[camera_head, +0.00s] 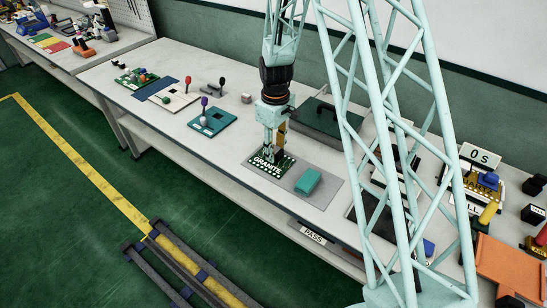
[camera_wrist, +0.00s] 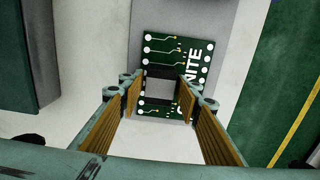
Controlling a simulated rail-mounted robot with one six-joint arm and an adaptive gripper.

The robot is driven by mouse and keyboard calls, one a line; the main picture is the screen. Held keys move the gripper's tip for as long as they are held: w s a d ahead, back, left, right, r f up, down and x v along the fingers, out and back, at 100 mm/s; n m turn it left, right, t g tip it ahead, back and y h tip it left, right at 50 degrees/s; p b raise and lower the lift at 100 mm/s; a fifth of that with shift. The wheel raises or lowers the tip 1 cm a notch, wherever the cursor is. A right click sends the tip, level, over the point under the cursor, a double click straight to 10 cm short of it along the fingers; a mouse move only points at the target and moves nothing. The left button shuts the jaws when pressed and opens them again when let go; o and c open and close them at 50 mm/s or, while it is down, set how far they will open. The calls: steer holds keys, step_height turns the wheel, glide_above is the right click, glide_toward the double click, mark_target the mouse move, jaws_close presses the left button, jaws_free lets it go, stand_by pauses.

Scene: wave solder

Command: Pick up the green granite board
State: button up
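The green granite board (camera_head: 262,168) lies flat on a grey mat on the bench, with white "GRANITE" lettering and white round pads. In the wrist view the board (camera_wrist: 196,52) has a pale square in its middle, with dark bars above and below it. My gripper (camera_head: 270,155) points down right over the board. In the wrist view my gripper (camera_wrist: 160,90) is open, with its tan-padded fingers apart on either side of the pale square. Nothing shows held between them. I cannot tell whether the fingertips touch the board. The fingers hide parts of it.
A teal block (camera_head: 307,181) lies on the grey mat (camera_head: 322,168) close to the board's right. A dark green case (camera_head: 318,117) stands behind. Bare bench lies between that board and the mat.

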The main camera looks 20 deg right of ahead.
steer(key=c, duration=0.7)
steer(key=shift+r, duration=0.15)
steer(key=shift+r+p, duration=0.75)
steer(key=shift+r, duration=4.15)
